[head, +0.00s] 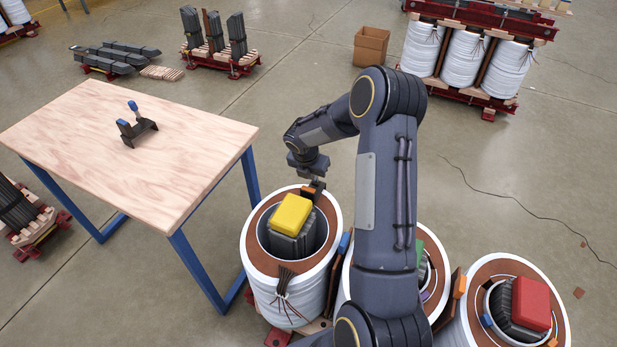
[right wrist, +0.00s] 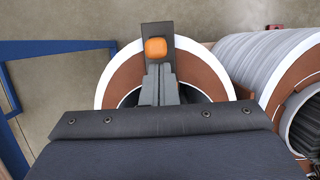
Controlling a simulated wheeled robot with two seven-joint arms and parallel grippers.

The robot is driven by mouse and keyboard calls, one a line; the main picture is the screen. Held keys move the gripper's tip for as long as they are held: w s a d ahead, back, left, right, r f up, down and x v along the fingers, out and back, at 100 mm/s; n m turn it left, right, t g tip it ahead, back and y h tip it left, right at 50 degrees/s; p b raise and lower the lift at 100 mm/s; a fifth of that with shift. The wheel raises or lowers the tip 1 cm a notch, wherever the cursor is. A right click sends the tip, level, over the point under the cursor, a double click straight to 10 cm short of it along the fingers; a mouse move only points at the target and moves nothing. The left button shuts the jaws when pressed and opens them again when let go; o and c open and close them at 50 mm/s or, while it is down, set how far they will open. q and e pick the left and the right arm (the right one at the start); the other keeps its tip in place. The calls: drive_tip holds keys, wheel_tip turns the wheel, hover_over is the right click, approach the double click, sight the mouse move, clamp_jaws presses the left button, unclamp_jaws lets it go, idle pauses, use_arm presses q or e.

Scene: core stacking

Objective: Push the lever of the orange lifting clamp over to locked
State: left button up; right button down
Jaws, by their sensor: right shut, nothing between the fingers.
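A dark piece with an orange block (right wrist: 156,47) on it shows in the right wrist view, just beyond my fingertips. In the head view a small orange part (head: 309,190) shows beside the yellow cap, at the far rim of the left coil; I take this to be the clamp's orange part. My right gripper (head: 318,184) is shut and empty, right at this part; its fingers (right wrist: 157,84) point at the orange block. I cannot tell whether they touch. The lever's position is not clear. My left gripper is not in view.
The yellow cap (head: 293,211) sits on the core in the left coil (head: 262,285). Another coil with a red cap (head: 531,303) stands at right. A dark bracket with blue parts (head: 136,128) lies on the wooden table (head: 95,165).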

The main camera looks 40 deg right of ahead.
idle(0.3)
drive_tip(key=d+y+p, duration=0.1)
drive_tip(key=p, duration=0.2)
drive_tip(key=w+d+r+g+y+p, duration=0.1)
drive_tip(key=y+p, duration=0.1)
drive_tip(key=p, duration=0.1)
drive_tip(key=shift+w+d+g+p, duration=0.1)
drive_tip(key=shift+d+g+p, duration=0.2)
drive_tip(key=shift+p, duration=0.05)
drive_tip(key=shift+w+d+f+y, duration=0.2)
drive_tip(key=shift+d+y, duration=0.1)
drive_tip(key=shift+y, duration=0.2)
drive_tip(key=w+d+f+b, duration=0.3)
drive_tip(key=d+b, duration=0.3)
drive_tip(key=b, duration=0.2)
drive_tip(key=shift+w+d+f+b, duration=0.2)
drive_tip(key=shift+d+f+b, duration=0.1)
drive_tip(key=shift+f, duration=0.2)
idle(0.4)
